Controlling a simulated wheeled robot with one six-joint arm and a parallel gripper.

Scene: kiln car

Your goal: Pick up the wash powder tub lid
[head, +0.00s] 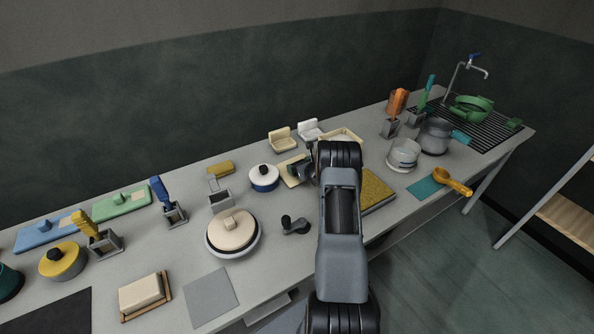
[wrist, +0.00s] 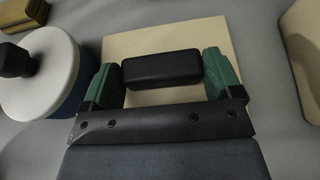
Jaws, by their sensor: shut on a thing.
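The wash powder tub lid (wrist: 190,32) appears as a flat, square cream plate with a black bar handle (wrist: 160,68) in the wrist view. My gripper (wrist: 162,75) is shut on this handle, one green finger at each end. The front of the lid is hidden behind my gripper. In the head view the cream lid (head: 289,180) shows at the left of my gripper (head: 302,171), partly covered by it. I cannot tell whether the lid is raised or whether a tub is under it.
A white-lidded blue pot (head: 264,178) stands close on the left; it also shows in the wrist view (wrist: 50,68). A yellow block (head: 220,168) lies beyond it. Cream (head: 283,143) and white (head: 309,131) holders stand behind. A yellow-topped box (head: 375,190) is on the right, beside my arm.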

